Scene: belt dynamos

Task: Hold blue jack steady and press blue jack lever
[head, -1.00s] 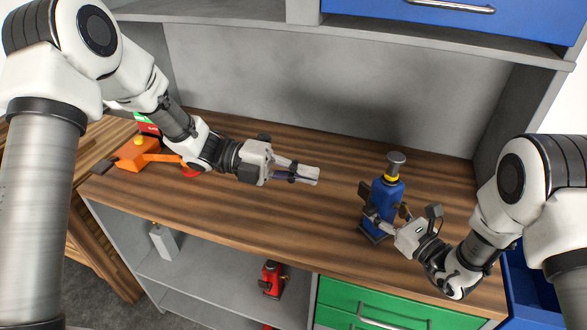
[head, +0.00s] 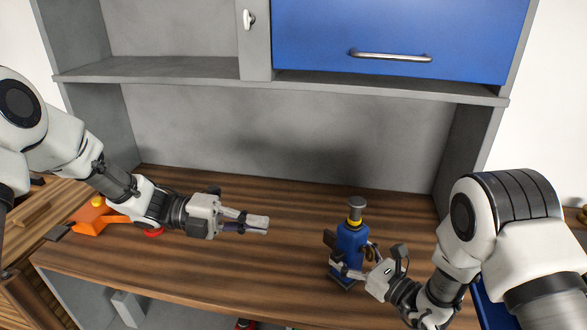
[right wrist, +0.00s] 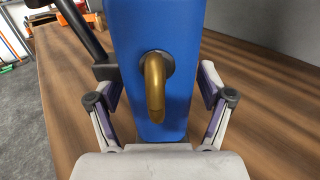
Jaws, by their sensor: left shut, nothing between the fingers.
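The blue jack (head: 351,242) stands upright on the wooden worktop, with a grey cap and a yellow ring on top. My right gripper (head: 356,262) is around its lower body from the front right. The black jack lever (right wrist: 80,25) rises at the left of the body there. My left gripper (head: 258,224) is shut and empty, to the left of the jack and apart from it.
An orange device (head: 95,216) sits at the worktop's left end, near my left arm. A grey shelf (head: 160,67) and a blue cabinet door (head: 400,40) are above the back panel. The worktop (head: 290,270) between left gripper and jack is clear.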

